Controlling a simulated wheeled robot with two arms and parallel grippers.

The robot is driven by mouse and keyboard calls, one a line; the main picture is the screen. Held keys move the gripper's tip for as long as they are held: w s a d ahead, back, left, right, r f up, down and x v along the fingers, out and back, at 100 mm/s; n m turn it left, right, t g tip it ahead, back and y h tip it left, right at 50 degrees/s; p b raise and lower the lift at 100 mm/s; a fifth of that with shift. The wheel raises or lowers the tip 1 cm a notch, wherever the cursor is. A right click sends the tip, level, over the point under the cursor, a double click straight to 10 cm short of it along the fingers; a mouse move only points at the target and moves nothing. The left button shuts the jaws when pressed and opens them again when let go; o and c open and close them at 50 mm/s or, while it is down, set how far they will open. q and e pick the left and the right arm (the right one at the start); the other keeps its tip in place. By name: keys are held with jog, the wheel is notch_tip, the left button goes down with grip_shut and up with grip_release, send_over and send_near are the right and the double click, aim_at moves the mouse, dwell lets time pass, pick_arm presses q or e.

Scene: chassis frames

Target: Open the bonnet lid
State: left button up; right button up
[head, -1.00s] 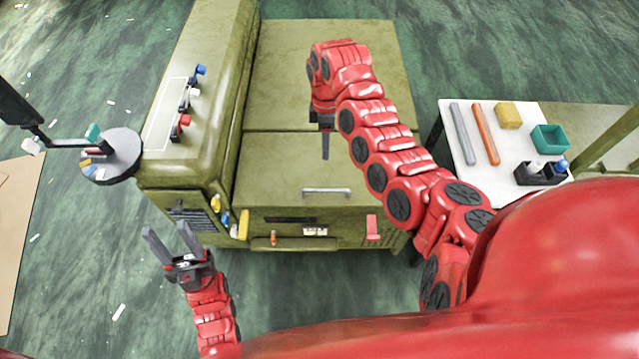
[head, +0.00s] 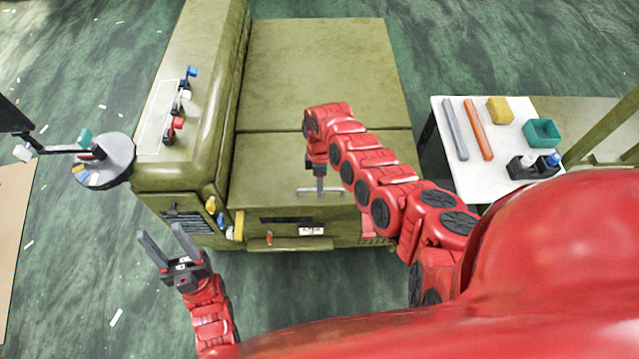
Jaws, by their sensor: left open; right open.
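The green bonnet lid (head: 265,170) lies flat and closed on the front part of the green chassis. Its silver bar handle (head: 338,193) sits near the lid's front edge. My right gripper (head: 320,192) is open and points down at the handle, with its fingers over the handle's middle. I cannot tell whether the fingers touch or straddle the bar. My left gripper (head: 163,240) is open and empty, above the floor in front of the chassis's left corner.
A raised green block with several coloured knobs (head: 174,124) runs along the left. A round grey tray (head: 106,162) stands left of it. At right is a white-topped table (head: 450,178) with bars, a teal bin (head: 541,133) and a black holder (head: 530,168).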

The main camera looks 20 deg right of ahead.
grip_shut()
dwell(1.4)
